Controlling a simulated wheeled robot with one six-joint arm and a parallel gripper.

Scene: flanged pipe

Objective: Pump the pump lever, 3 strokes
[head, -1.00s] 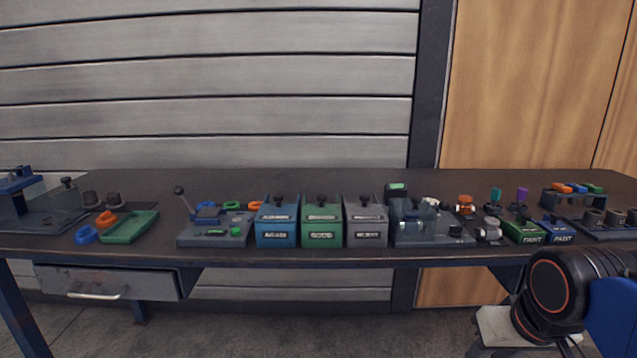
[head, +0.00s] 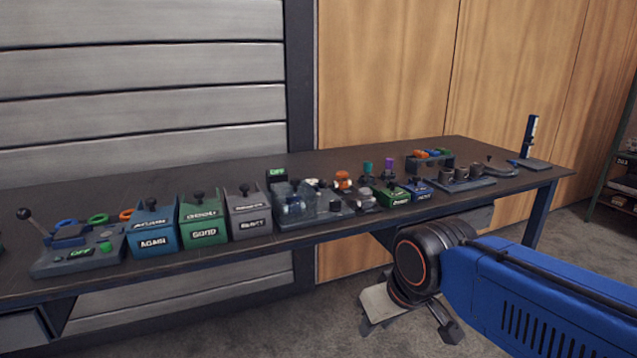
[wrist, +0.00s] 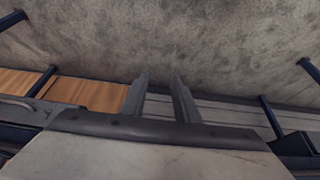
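A lever with a dark ball knob (head: 24,214) leans up from a grey base unit (head: 85,258) at the left of the bench in the head view. The base carries a small green-lit label and a green button. I cannot tell for sure that this is the pump lever. My gripper (head: 410,328) hangs low in front of the bench, right of centre, far from that lever. In the wrist view its two fingers (wrist: 158,85) stand apart with nothing between them, over the floor. The lever does not show in the wrist view.
Blue (head: 153,237), green (head: 204,222) and grey (head: 249,216) boxes stand right of the lever unit. A clear-covered fixture (head: 300,205), small coloured parts and an upright post (head: 529,135) follow along the dark bench (head: 340,165). The bench's front edge lies between my arm and these.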

